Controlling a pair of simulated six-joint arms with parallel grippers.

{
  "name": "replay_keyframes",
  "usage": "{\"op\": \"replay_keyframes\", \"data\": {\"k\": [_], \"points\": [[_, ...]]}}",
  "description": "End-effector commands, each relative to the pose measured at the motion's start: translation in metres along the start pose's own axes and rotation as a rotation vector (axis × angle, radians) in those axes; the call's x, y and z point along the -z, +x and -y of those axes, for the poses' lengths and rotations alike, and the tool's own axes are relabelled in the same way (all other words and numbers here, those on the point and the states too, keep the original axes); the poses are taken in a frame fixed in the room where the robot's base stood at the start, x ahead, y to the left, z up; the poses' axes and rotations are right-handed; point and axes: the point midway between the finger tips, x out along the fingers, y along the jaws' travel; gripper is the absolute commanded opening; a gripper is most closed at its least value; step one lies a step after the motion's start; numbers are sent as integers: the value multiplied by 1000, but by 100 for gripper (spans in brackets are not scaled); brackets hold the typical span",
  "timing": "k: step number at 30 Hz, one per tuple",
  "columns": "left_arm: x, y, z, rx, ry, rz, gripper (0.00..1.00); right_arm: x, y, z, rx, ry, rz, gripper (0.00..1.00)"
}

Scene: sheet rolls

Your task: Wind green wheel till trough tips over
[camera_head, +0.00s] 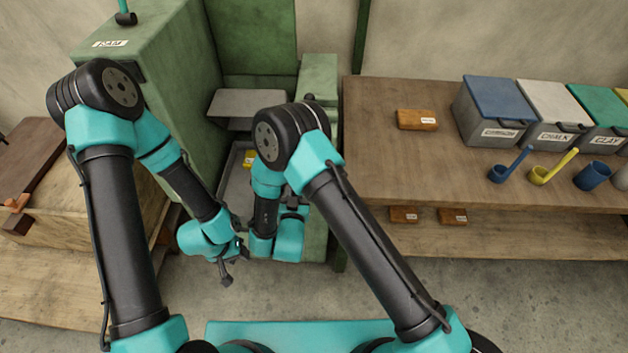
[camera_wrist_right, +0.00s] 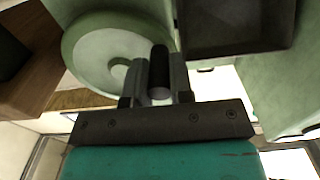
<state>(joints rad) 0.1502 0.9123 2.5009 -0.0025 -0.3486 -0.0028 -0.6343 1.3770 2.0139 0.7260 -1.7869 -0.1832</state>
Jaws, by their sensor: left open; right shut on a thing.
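The pale green wheel (camera_wrist_right: 118,48) fills the upper left of the right wrist view. My right gripper (camera_wrist_right: 158,88) is shut on its dark handle (camera_wrist_right: 159,64), which stands between the fingers. In the head view my right arm hides the wheel and most of that gripper. A grey open trough (camera_head: 236,183) with a yellow label lies behind my arms, in the green machine; it looks level, but is partly covered. A dark box-like part (camera_wrist_right: 235,28) shows beside the wheel in the wrist view. My left gripper (camera_head: 227,271) is open and empty, in front of the trough.
The green machine (camera_head: 165,65) stands at the back left, with a grey plate (camera_head: 247,104) above the trough. A wooden table (camera_head: 395,160) on the right bears labelled bins (camera_head: 492,108), scoops and a wooden block (camera_head: 417,120). A wooden bench (camera_head: 75,250) stands left. Floor in front is clear.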

Motion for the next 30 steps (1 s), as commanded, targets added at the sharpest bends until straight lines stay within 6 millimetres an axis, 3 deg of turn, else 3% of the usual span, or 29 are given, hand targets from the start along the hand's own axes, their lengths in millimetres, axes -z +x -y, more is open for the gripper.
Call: {"op": "replay_keyframes", "data": {"k": [18,19,30], "points": [[0,0,0,0,0,0,42,12,-2,6,7,-1,-1,0],[0,0,0,0,0,0,42,12,-2,6,7,-1,-1,22],[0,0,0,0,0,0,42,11,-2,5,3,-1,1,58]]}}
